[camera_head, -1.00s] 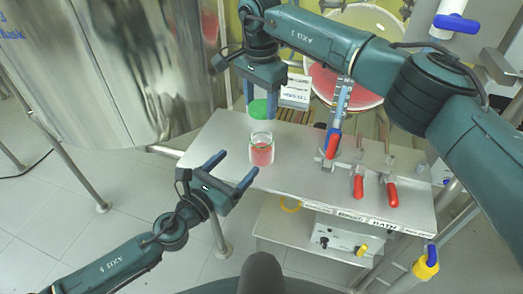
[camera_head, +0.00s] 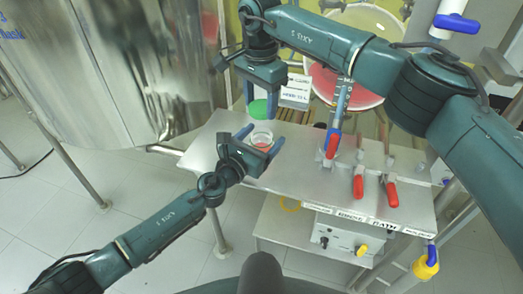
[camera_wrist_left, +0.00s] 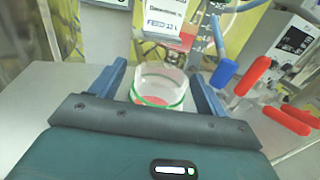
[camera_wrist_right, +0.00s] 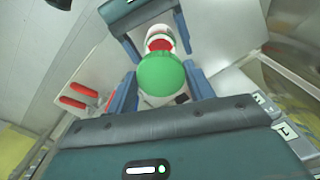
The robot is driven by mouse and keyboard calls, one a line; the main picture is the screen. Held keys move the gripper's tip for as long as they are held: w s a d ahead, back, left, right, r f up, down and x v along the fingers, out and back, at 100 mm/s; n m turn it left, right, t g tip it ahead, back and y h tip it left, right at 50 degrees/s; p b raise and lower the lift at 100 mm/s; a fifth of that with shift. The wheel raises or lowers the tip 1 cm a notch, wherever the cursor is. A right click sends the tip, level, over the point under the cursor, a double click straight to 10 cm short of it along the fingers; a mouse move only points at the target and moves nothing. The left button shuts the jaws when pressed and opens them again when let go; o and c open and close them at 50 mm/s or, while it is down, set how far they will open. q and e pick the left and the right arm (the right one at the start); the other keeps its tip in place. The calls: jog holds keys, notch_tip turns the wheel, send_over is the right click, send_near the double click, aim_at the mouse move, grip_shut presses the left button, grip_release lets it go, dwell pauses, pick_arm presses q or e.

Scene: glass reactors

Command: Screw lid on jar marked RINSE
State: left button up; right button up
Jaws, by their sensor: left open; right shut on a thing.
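The steel table (camera_head: 310,182) is bare in front of the jar. A large steel vessel (camera_head: 120,70) stands at the left.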

aim_at(260, 119)
pick_arm(q)
jog(key=shift+c, duration=0.3)
jog(key=c, duration=1.4)
pick_arm(e)
jog(key=shift+f, duration=2.5)
